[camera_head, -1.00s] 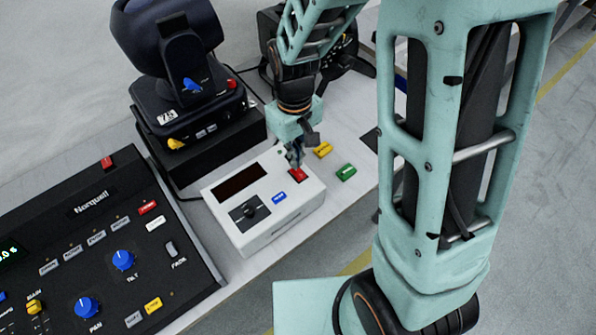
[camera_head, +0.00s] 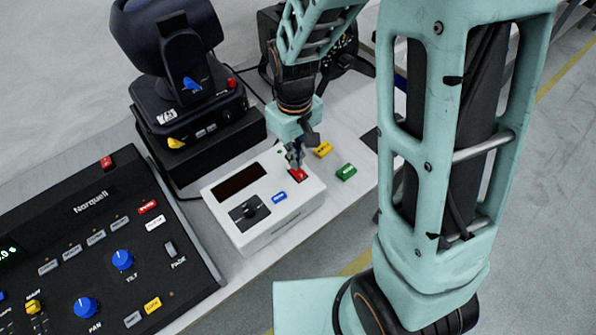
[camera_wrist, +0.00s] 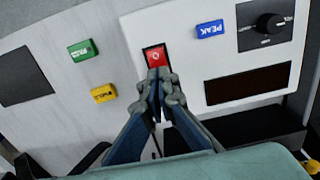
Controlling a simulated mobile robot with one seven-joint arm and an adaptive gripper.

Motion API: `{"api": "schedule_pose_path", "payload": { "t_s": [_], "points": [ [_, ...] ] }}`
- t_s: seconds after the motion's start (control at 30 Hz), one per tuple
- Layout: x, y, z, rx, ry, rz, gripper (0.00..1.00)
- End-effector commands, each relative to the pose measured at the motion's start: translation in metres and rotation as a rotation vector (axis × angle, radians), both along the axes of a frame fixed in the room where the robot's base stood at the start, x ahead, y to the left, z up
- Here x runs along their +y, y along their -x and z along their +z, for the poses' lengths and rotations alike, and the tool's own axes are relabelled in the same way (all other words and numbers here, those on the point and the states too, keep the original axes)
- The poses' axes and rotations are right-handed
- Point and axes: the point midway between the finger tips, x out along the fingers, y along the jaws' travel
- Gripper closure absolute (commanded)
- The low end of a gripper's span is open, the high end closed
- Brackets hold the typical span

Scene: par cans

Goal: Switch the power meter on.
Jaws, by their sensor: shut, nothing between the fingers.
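The power meter (camera_head: 262,228) is a white box on the table with a dark, blank display (camera_head: 241,182), a black knob (camera_head: 249,211), a blue PEAK button (camera_head: 279,197) and a red switch (camera_head: 299,175). The red switch also shows in the wrist view (camera_wrist: 154,55) with a power mark on it. My gripper (camera_wrist: 158,75) is shut and empty. Its fingertips are at the edge of the red switch and cover part of it; I cannot tell whether they press it. In the head view my gripper (camera_head: 295,160) points down over the switch.
A yellow block (camera_head: 323,149) and a green block (camera_head: 345,172) lie beside the meter. A black Norquell console (camera_head: 90,235) is at the left. A moving-head light (camera_head: 180,60) on a black base stands behind. A black lamp is at the back.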

Motion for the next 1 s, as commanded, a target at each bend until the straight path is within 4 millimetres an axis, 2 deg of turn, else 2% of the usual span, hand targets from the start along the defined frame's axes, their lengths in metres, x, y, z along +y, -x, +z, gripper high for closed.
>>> {"api": "schedule_pose_path", "payload": {
  "t_s": [1.0],
  "points": [
    [0.0, 0.0, -0.016, 0.001, 0.001, 0.0, 1.0]
  ]
}}
